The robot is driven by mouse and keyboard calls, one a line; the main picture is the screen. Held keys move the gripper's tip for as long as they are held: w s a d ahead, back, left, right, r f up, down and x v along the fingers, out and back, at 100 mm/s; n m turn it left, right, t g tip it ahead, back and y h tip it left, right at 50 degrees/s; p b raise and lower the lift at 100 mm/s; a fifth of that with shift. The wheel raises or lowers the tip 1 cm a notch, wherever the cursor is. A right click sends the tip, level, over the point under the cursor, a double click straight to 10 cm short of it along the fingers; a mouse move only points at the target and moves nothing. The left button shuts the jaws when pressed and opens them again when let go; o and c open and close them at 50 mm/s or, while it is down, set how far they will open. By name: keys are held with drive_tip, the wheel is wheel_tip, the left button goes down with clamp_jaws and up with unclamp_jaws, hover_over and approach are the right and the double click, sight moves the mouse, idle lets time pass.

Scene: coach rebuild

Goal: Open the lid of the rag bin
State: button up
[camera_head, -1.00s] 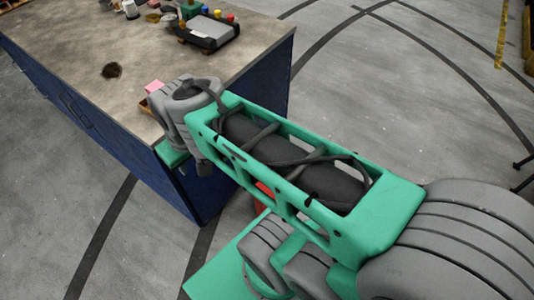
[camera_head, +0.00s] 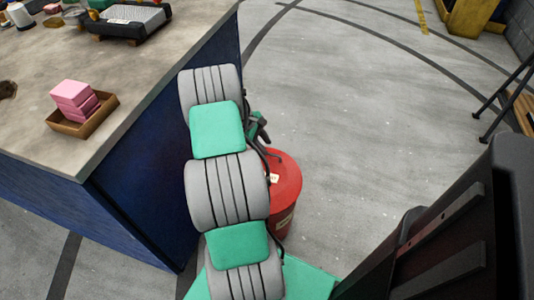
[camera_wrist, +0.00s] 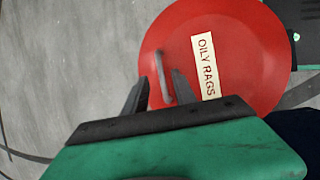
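The rag bin (camera_head: 287,205) is a red round can on the floor beside the blue bench, partly hidden behind my arm in the head view. Its red lid (camera_wrist: 245,60) fills much of the wrist view, lies shut on the can and carries an "OILY RAGS" label (camera_wrist: 206,66). A thin grey handle (camera_wrist: 161,68) stands on the lid. My gripper (camera_wrist: 161,76) is open, with one dark finger on each side of the handle's near part. I cannot tell whether the fingers touch it. In the head view my gripper is small and partly hidden above the lid.
The bench (camera_head: 130,105) stands close to the left of my arm. On it are a tray (camera_head: 88,122) with pink blocks and a black device (camera_head: 128,20). Open grey floor (camera_head: 350,110) lies right of the bin. A black-legged stand (camera_head: 503,100) is at far right.

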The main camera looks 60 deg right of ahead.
drive_tip(key=x, duration=0.4)
drive_tip(key=shift+s+d+f+b, duration=0.1)
drive_tip(key=shift+f+b, duration=0.3)
clamp_jaws()
idle(1.0)
